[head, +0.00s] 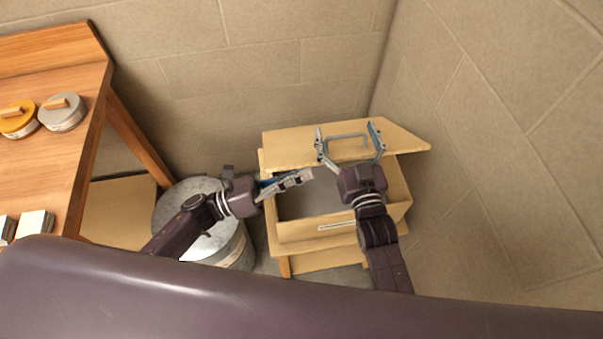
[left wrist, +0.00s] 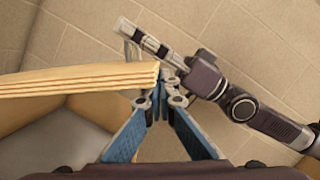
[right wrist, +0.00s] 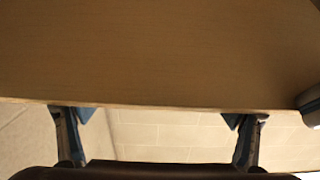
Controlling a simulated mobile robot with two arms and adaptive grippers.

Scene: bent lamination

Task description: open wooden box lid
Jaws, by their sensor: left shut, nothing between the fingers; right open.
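The wooden box (head: 291,231) stands on a small wooden stand, its grey inside partly visible. In the left wrist view the lid's layered edge (left wrist: 80,82) shows at the left. My left gripper (head: 306,175) is shut and empty by the lid's front edge; its tips (left wrist: 158,88) appear beside that edge. In the right wrist view a board, apparently the lid (right wrist: 160,50), fills the top.
A metal drum (head: 235,250) stands left of the box, below my left arm. A wooden table (head: 75,95) with round tins (head: 62,113) is at the far left. Stone-block walls close in behind and at the right (head: 480,150).

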